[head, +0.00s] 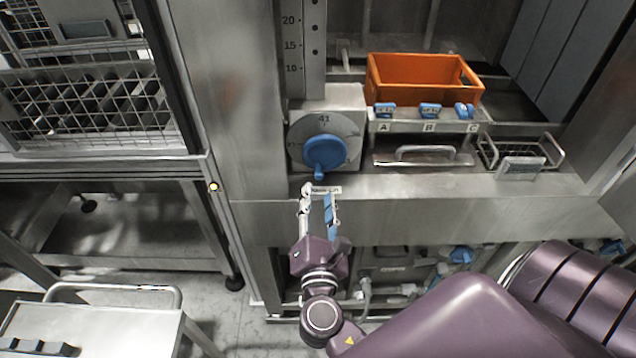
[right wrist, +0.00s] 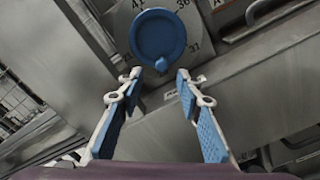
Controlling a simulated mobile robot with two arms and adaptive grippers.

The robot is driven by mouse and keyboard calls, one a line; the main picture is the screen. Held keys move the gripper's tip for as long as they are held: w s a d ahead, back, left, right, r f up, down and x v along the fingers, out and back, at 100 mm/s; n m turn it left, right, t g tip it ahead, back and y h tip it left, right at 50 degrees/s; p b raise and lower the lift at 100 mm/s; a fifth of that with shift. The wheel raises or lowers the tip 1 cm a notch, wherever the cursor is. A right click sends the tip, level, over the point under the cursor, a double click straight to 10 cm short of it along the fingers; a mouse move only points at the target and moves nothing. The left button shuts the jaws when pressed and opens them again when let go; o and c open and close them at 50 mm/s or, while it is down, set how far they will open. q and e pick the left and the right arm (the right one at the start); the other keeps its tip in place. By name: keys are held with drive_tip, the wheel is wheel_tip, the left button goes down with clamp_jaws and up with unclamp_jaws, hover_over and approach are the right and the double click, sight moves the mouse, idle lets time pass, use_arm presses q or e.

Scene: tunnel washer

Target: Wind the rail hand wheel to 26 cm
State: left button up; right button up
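The rail hand wheel is a blue disc (head: 325,152) with a small knob at its lower edge, on a grey numbered dial plate. In the head view, 41 shows at the top of the dial. It also shows in the right wrist view (right wrist: 158,36), with 41, 36 and 31 readable around it. A vertical scale (head: 292,45) marked 10, 15 and 20 stands above it. My right gripper (head: 319,190) is just below the wheel, fingers apart and empty, pointing at the knob. The fingers also show in the right wrist view (right wrist: 158,85). My left gripper is not in view.
An orange bin (head: 420,80) stands right of the wheel, behind blue clips labelled A, B and C. A wire basket (head: 518,155) sits further right. A metal ledge (head: 440,185) runs below the wheel. A cart (head: 90,325) stands at lower left.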

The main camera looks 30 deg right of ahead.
drive_tip(key=v, duration=0.5)
drive_tip(key=shift+s+a, duration=0.15)
drive_tip(key=shift+s, duration=0.05)
drive_tip(key=s+a+f+m+g+y, duration=0.1)
drive_tip(key=s+f+m+g+y, duration=0.15)
drive_tip(key=f, duration=0.95)
drive_tip(key=s+a+f+m+g+y, duration=0.1)
drive_tip(key=s+a+f+g+y, duration=0.15)
drive_tip(key=f, duration=1.05)
drive_tip(key=s+a+f+m+g+y, duration=0.1)
drive_tip(key=s+f+m+g, duration=0.2)
drive_tip(key=f, duration=0.9)
drive_tip(key=s+d+f+m+g+y, duration=0.1)
drive_tip(key=s+d+f+m+g, duration=0.1)
drive_tip(key=s+f+m, duration=0.5)
drive_tip(key=s+d+f+m+g+y, duration=0.2)
drive_tip(key=s+f+m+g, duration=0.2)
drive_tip(key=s+f+m, duration=0.3)
drive_tip(key=s+f, duration=0.5)
drive_tip(key=s, duration=0.7)
drive_tip(key=shift+f, duration=0.2)
drive_tip(key=shift+s, duration=0.1)
